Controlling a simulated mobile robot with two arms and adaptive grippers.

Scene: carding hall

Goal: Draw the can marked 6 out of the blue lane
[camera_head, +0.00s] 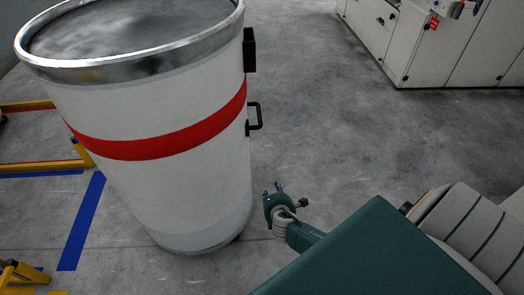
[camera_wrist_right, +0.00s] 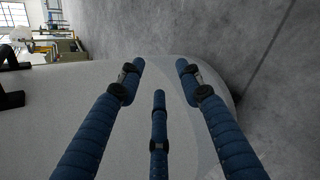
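A large white can (camera_head: 165,185) with a red band and a metal rim stands upright on the floor. No number shows on it. A black handle (camera_head: 258,117) is on its right side, below a black block (camera_head: 249,50). A blue floor line (camera_head: 82,222) runs left of the can's base. My right gripper (camera_head: 277,187) is low, right of the can, below the handle. In the right wrist view its fingers (camera_wrist_right: 158,75) are spread and empty before the can's pale wall (camera_wrist_right: 85,85); the handle (camera_wrist_right: 12,100) is at the left edge. My left gripper is not in view.
Yellow rails (camera_head: 40,166) stand left of the can, with another yellow piece (camera_head: 22,275) at the bottom left. White machine cabinets (camera_head: 440,45) with a red label stand at the back right. The grey floor (camera_head: 325,110) between can and cabinets is clear.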

